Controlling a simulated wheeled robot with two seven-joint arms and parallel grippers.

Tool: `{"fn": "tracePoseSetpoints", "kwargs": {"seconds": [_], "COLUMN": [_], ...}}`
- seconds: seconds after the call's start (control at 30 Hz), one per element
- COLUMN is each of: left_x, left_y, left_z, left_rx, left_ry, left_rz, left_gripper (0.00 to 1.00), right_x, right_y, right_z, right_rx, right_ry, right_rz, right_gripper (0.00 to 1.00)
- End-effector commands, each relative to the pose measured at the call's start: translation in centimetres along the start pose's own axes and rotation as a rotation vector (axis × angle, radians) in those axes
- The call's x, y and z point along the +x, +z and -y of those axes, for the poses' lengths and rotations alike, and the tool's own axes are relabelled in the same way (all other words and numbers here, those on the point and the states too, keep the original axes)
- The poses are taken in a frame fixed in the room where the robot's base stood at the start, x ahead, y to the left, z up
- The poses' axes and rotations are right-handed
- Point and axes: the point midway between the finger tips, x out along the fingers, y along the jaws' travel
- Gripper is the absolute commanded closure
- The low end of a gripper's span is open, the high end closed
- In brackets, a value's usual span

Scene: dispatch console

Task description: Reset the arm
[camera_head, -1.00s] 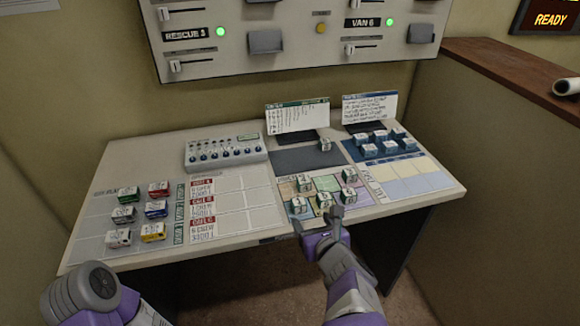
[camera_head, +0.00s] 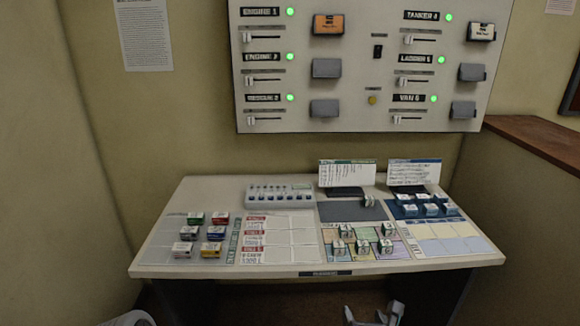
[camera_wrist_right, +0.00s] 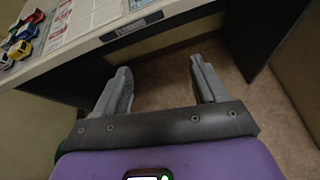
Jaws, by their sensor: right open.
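My right gripper (camera_head: 373,314) is at the bottom of the head view, in front of and below the desk's front edge. In the right wrist view its two grey fingers (camera_wrist_right: 160,68) are spread apart, with nothing but floor between them. It touches nothing that I can see. My left gripper is out of view; only a piece of my left arm shows at the bottom left of the head view.
A wall panel (camera_head: 355,105) with green lamps hangs behind. A brown-topped partition (camera_head: 540,140) stands at the right.

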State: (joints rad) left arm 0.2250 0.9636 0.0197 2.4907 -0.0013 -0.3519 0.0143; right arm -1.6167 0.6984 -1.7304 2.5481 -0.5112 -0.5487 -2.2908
Motion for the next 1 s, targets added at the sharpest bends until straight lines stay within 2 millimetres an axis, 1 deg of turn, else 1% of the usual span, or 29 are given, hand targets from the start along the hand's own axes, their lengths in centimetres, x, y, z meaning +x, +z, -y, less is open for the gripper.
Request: {"fn": "tracePoseSetpoints", "kwargs": {"seconds": [0.17, 0.27, 0.37, 0.47, 0.5, 0.57, 0.7, 0.77, 0.8, 0.87, 0.9, 1.0], "left_x": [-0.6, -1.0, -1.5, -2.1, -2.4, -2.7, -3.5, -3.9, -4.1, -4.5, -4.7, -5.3], "left_y": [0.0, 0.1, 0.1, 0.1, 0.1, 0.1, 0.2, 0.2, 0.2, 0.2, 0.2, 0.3], "left_z": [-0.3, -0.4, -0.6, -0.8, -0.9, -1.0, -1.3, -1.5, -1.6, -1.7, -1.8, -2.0], "left_rx": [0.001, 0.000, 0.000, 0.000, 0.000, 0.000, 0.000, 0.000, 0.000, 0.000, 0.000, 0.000], "left_ry": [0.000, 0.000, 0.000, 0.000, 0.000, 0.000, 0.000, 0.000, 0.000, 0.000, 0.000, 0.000], "left_rz": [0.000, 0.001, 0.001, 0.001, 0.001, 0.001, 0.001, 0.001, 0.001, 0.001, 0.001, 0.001], "left_gripper": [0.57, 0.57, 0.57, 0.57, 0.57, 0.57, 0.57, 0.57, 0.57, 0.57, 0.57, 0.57], "right_x": [1.4, 2.3, 3.1, 3.8, 4.0, 4.1, 3.7, 3.2, 2.8, 2.1, 1.6, 0.3], "right_y": [-2.4, -4.3, -7.0, -10.5, -12.0, -14.3, -19.8, -22.0, -23.4, -25.5, -26.8, -29.6], "right_z": [1.3, 2.1, 3.2, 4.5, 5.0, 5.6, 6.5, 6.6, 6.5, 6.3, 6.1, 5.0], "right_rx": [0.177, 0.308, 0.478, 0.702, 0.797, 0.944, 1.293, 1.446, 1.550, 1.704, 1.808, 2.066], "right_ry": [-0.060, -0.107, -0.173, -0.269, -0.313, -0.382, -0.563, -0.648, -0.710, -0.806, -0.873, -1.050], "right_rz": [-0.075, -0.124, -0.183, -0.249, -0.274, -0.306, -0.365, -0.381, -0.389, -0.396, -0.397, -0.387], "right_gripper": [0.29, 0.29, 0.29, 0.29, 0.29, 0.29, 0.29, 0.29, 0.29, 0.29, 0.29, 0.29]}}
